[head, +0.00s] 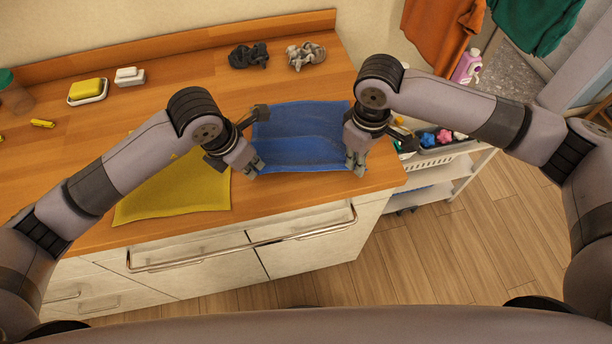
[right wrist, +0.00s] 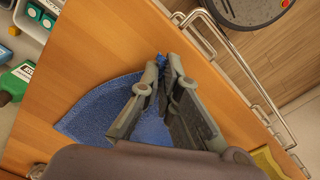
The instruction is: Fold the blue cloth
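The blue cloth (head: 300,135) lies flat on the wooden counter near its front edge, with creases across its middle. My left gripper (head: 256,172) is at the cloth's front left corner; its finger gap is too small to judge. My right gripper (head: 357,172) is at the front right corner. In the right wrist view the right gripper's fingertips (right wrist: 163,66) are close together, with a bit of blue fabric poking out between them. The rest of the blue cloth (right wrist: 95,110) spreads beneath the fingers there.
A yellow cloth (head: 180,190) lies left of the blue one, partly under my left arm. Dark (head: 248,56) and grey (head: 306,55) crumpled cloths lie at the back. A yellow sponge (head: 87,89) sits back left. A shelf cart (head: 440,160) stands right of the counter.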

